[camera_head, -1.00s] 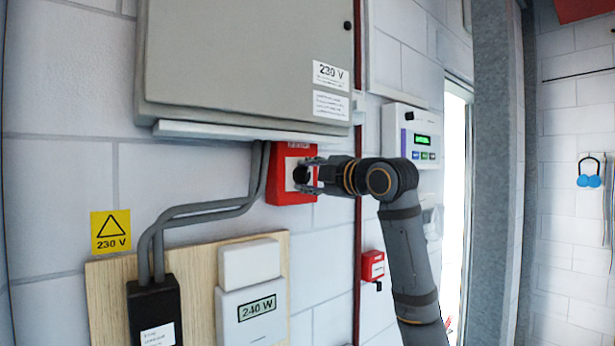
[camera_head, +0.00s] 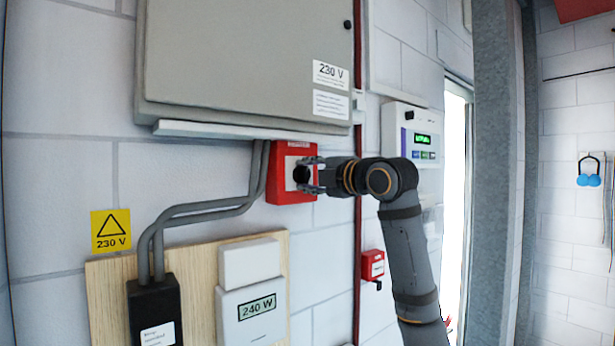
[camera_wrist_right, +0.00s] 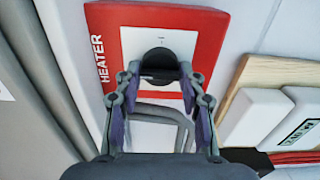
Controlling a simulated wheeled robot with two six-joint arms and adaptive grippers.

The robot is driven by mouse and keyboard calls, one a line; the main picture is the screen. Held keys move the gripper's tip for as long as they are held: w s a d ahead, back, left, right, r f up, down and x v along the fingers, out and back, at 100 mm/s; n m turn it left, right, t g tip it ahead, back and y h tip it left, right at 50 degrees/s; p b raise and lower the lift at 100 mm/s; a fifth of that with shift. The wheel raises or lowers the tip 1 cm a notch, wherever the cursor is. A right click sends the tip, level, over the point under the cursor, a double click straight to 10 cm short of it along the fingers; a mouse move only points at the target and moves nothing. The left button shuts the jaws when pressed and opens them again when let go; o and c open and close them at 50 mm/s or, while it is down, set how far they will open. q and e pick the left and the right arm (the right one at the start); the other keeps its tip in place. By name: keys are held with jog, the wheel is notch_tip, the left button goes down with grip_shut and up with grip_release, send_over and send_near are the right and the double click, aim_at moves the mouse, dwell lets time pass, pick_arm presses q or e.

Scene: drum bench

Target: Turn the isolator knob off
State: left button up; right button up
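The isolator is a red box (camera_head: 276,185) on the wall under the grey cabinet, with a pale plate and a round black knob (camera_head: 301,174). In the right wrist view the box (camera_wrist_right: 219,30) is lettered HEATER, and its black knob (camera_wrist_right: 160,60) lies between my fingertips. My right gripper (camera_head: 309,175) is at the knob, one finger above and one below it in the head view. The fingers (camera_wrist_right: 160,72) stand apart on either side of the knob; I cannot tell whether they touch it. My left gripper is not in view.
The grey cabinet (camera_head: 240,60) overhangs the isolator, and grey conduits (camera_head: 205,207) run beside it. A wooden board (camera_head: 105,290) below carries a meter (camera_head: 255,307) reading 240 W. A small red box (camera_head: 372,264) and a white panel with a green display (camera_head: 422,139) are to the right.

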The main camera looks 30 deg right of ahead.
jog(key=o, duration=0.5)
jog(key=shift+c, duration=0.2)
jog(key=s, duration=0.7)
jog(key=shift+s+d, duration=0.15)
jog(key=shift+d, duration=0.05)
jog(key=shift+s+d, duration=0.1)
jog(key=shift+s, duration=0.05)
jog(key=shift+f, duration=0.1)
